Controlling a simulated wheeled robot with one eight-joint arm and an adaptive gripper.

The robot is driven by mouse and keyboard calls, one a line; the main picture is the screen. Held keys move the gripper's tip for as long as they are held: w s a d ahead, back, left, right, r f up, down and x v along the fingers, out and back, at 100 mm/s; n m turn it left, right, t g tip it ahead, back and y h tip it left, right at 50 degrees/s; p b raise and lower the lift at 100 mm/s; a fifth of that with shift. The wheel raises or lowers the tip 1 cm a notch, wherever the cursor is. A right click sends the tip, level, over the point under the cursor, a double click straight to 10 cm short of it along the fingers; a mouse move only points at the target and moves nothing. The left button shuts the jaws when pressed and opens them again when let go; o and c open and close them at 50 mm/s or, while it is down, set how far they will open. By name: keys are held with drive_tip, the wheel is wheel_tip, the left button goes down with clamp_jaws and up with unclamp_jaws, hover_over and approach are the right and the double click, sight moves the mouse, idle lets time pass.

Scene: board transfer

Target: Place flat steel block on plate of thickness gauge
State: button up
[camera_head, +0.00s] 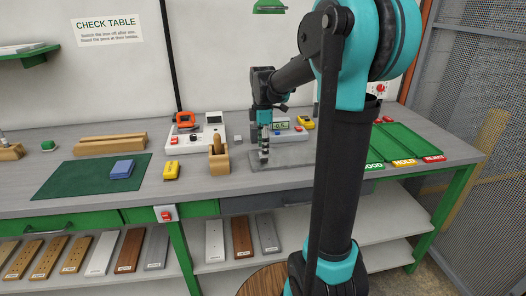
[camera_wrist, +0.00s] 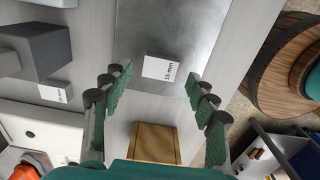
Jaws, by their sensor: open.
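A device with a lit display (camera_head: 281,126), perhaps the thickness gauge, stands behind the gripper. Its plate is not clearly visible, partly hidden by my arm.
A wooden holder (camera_head: 219,162) stands close left of the gripper. A dark grey block (camera_wrist: 35,45) is at the wrist view's left. A yellow item (camera_head: 171,172) and green mat (camera_head: 75,181) with a blue block (camera_head: 122,169) lie further left; green trays (camera_head: 405,140) are right.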

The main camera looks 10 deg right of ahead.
wheel_tip(320, 180, up, 10)
idle(0.4)
idle(1.1)
